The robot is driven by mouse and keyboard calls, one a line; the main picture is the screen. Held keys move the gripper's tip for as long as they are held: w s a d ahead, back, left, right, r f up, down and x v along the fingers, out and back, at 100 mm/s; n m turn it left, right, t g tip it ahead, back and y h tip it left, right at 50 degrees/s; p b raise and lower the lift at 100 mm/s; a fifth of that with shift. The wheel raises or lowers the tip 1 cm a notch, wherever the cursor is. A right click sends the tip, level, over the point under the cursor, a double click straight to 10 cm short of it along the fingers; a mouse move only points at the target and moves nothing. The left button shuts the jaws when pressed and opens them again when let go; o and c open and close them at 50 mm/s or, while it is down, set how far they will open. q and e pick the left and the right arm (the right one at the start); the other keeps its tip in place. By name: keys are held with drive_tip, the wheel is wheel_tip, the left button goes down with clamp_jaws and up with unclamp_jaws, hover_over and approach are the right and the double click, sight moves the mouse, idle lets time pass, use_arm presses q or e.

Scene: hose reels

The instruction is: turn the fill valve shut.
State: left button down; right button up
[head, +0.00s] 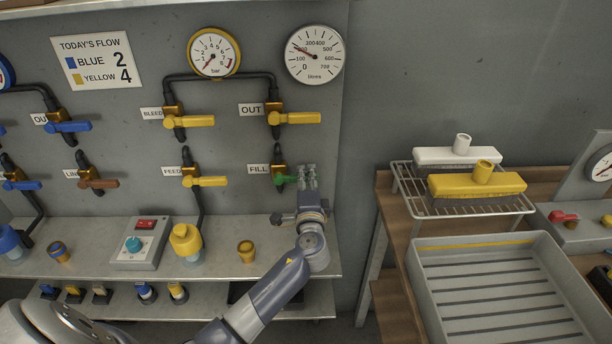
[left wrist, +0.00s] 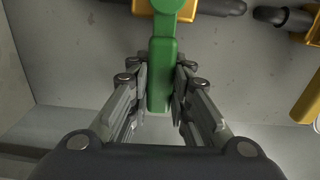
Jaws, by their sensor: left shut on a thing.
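The fill valve has a green handle (head: 283,180) beside the FILL label (head: 258,169) on the grey wall panel. The handle lies about level and points right from its brass body. My left gripper (head: 307,178) is at the handle's free end, coming from the right and below. In the left wrist view the green handle (left wrist: 162,80) runs between the two fingers of my left gripper (left wrist: 160,88), which are shut on its sides. The fingers hide the handle's tip in the head view. My right gripper is not in view.
The OUT valve's yellow handle (head: 296,118) is above, and the FEED valve's yellow handle (head: 206,182) is to the left. A litres gauge (head: 314,54) hangs above. A shelf (head: 215,262) with a yellow-capped bottle (head: 186,241) lies below. A rack with brushes (head: 477,184) stands right.

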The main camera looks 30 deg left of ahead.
use_arm(q)
drive_tip(key=shift+f+m, duration=0.3)
drive_tip(key=shift+m, duration=0.1)
drive_tip(key=c, duration=1.4)
unclamp_jaws()
drive_tip(key=shift+c, duration=0.2)
drive_tip(key=v, duration=1.2)
